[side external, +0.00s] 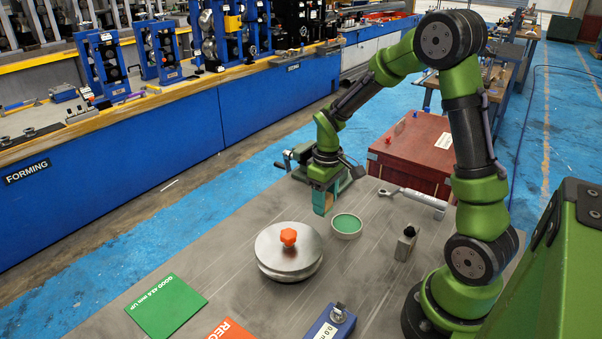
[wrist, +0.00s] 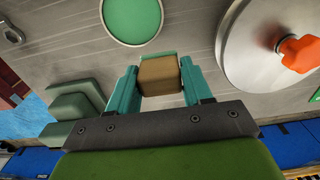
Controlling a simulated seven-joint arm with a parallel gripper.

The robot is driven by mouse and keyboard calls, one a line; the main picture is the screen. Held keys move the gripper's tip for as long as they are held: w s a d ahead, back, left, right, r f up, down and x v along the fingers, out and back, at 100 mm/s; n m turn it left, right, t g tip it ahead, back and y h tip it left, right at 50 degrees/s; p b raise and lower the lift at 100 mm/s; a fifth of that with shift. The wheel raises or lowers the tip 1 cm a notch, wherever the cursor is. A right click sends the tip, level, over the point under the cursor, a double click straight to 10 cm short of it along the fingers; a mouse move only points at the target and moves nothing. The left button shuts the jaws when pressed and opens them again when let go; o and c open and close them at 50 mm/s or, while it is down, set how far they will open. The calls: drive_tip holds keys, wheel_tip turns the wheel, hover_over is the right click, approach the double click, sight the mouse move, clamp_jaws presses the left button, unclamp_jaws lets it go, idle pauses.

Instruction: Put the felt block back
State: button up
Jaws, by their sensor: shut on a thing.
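The felt block (wrist: 159,77) is a tan-brown block between the teal fingers of my gripper (wrist: 159,85) in the wrist view. A green strip shows along its far edge. My gripper (side external: 325,203) is shut on the block, pointing down. In the side view the fingers largely hide the block. A round pale-rimmed dish with a green inside (side external: 346,224) stands on the bench just right of and nearer than my gripper. It also shows ahead of the block in the wrist view (wrist: 132,16). The gap beneath the block is hard to judge.
A round metal lidded piece (side external: 288,262) with an orange knob stands close by. A small metal block with a black top (side external: 405,244), a wrench-like tool (side external: 418,199), a blue gauge (side external: 332,324), a green card (side external: 166,306) and an orange card (side external: 230,330) lie around. A vise (side external: 303,158) is behind.

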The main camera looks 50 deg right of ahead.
drive_tip(key=w+d, duration=0.1)
drive_tip(key=w, duration=0.2)
drive_tip(key=w+d, duration=0.1)
drive_tip(key=w, duration=0.3)
drive_tip(key=w+d+f, duration=0.1)
drive_tip(key=w, duration=0.3)
drive_tip(key=shift+w+d, duration=0.2)
drive_tip(key=shift+d, duration=0.05)
drive_tip(key=shift+w+f, duration=0.15)
drive_tip(key=shift+f, duration=1.65)
drive_tip(key=shift+f, duration=0.2)
drive_tip(key=o, duration=1)
